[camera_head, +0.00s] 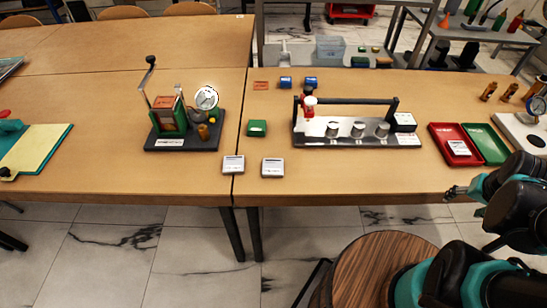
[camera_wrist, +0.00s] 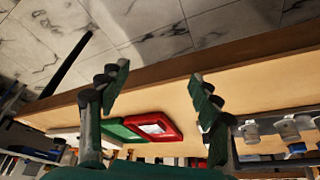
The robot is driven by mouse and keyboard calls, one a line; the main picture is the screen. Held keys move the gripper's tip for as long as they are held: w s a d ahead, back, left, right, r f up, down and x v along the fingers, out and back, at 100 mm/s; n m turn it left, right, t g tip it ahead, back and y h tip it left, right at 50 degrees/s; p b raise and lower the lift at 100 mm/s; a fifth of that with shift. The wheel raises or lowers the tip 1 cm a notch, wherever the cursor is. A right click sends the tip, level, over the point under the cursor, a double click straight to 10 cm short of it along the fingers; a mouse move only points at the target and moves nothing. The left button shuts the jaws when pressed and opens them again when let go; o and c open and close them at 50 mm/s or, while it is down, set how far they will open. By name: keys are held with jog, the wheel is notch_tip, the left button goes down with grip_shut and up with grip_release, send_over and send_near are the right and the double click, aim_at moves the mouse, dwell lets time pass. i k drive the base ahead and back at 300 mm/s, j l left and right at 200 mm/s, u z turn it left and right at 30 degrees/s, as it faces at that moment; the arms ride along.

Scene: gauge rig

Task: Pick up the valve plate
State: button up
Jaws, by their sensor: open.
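I cannot tell for sure which thing is the valve plate. Two small white-labelled grey plates, a left one (camera_head: 233,164) and a right one (camera_head: 272,167), lie flat near the table's front edge. A flat orange plate (camera_head: 261,85) lies further back. My gripper (camera_head: 454,193) is at the table's front right, far to the right of all these plates. In the wrist view my gripper (camera_wrist: 159,76) has its two green-padded fingers spread wide with nothing between them. None of these small plates shows clearly in the wrist view.
A gauge rig (camera_head: 186,138) stands left of the table seam. A rail stand with metal cylinders (camera_head: 358,140) stands right of centre. Red (camera_head: 455,144) and green (camera_head: 487,144) trays lie near my gripper. A green block (camera_head: 257,128) and blue blocks (camera_head: 286,82) lie between. A round stool (camera_head: 385,265) stands in front.

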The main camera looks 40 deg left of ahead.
aim_at(232, 164)
jog(key=u, duration=2.2)
jog(key=k+l+u, duration=0.2)
jog(key=l, duration=0.2)
